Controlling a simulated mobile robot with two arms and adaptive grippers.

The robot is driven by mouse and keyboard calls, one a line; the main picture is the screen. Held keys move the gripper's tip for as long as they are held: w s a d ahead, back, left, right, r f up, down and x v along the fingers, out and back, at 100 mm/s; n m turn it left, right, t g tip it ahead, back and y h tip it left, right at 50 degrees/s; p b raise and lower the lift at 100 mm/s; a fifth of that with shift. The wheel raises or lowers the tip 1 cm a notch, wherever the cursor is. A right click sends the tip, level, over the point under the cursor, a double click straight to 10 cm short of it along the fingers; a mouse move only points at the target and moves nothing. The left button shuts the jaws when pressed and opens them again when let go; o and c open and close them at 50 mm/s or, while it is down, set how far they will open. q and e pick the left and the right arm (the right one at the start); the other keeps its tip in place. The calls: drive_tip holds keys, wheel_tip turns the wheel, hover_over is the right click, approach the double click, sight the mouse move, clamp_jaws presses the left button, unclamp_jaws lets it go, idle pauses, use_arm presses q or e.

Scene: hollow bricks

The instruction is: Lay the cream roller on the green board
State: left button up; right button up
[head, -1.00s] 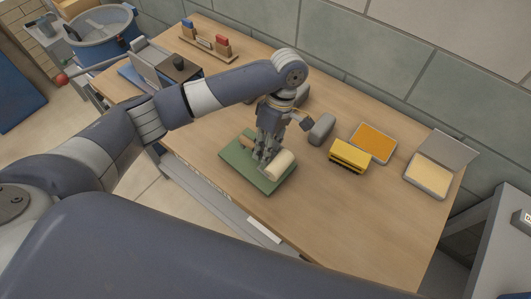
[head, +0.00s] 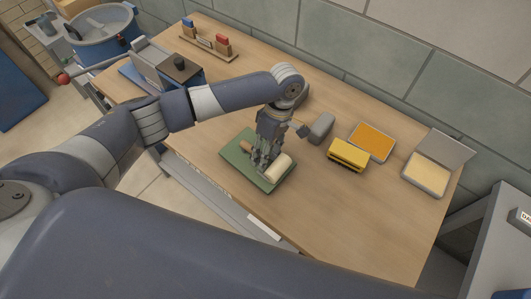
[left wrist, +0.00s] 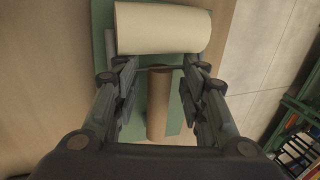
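The cream roller (head: 279,167) lies on its side on the green board (head: 234,152), near the board's right corner. Its brown handle (head: 246,147) points up-left over the board. My left gripper (head: 267,160) is pointed down over the roller, at board height. In the left wrist view the cream cylinder (left wrist: 162,28) is just past the fingertips and the brown handle (left wrist: 158,106) lies between the spread fingers, with gaps at both sides. A thin metal bar crosses near the fingertips. The left gripper looks open. My right gripper is not in view.
A grey block (head: 320,128), a yellow block (head: 348,155), an orange pad (head: 372,141) and an open case with a cream pad (head: 428,175) stand to the right. A wooden rack (head: 208,42) is at the back. The table's front right is clear.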

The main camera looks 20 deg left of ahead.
use_arm(q)
drive_tip(key=shift+r, duration=0.15)
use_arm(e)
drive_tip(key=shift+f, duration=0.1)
use_arm(q)
drive_tip(key=b+v, duration=0.1)
drive_tip(key=v, duration=1.1)
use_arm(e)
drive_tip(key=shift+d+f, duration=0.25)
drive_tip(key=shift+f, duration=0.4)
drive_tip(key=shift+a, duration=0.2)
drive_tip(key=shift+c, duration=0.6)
